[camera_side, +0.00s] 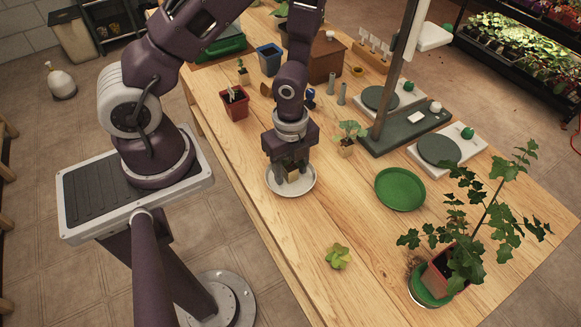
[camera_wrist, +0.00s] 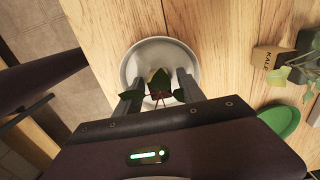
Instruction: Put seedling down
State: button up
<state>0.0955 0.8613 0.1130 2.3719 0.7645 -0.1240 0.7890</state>
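The seedling has dark green leaves and reddish stems, seen from above in the wrist view (camera_wrist: 158,85). In the side view its small brown pot (camera_side: 293,173) shows between my fingers. My gripper (camera_side: 292,175) points straight down, and its fingers look closed on the sides of the pot; they also show in the wrist view (camera_wrist: 160,92). The seedling looks upright. A round pale dish (camera_side: 304,188) is directly below it, also in the wrist view (camera_wrist: 148,48). I cannot tell whether the pot touches the dish.
A kale pot (camera_wrist: 267,60) with a seedling (camera_side: 350,130) stands right of my gripper. A green saucer (camera_side: 400,190), two scales (camera_side: 440,148), a dark post (camera_side: 392,85) and a big ivy pot (camera_side: 440,268) are further right. A red pot (camera_side: 235,104) stands left; a small succulent (camera_side: 338,257) is in front.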

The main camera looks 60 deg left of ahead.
notch_tip(320, 180, up, 12)
notch_tip(320, 180, up, 11)
jog(key=n+t+y, duration=0.2)
jog(key=n, duration=0.6)
send_over(290, 166)
jog(key=s+a, duration=0.2)
jog(key=s+d+r+n+t+h, duration=0.2)
jog(key=s+d+r+n+t, duration=0.1)
jog(key=s+r+n, duration=0.4)
notch_tip(290, 166, up, 2)
jog(key=n, duration=0.3)
jog(key=shift+s+d+t, duration=0.15)
jog(key=shift+s+t, duration=0.15)
jog(key=shift+s, duration=0.1)
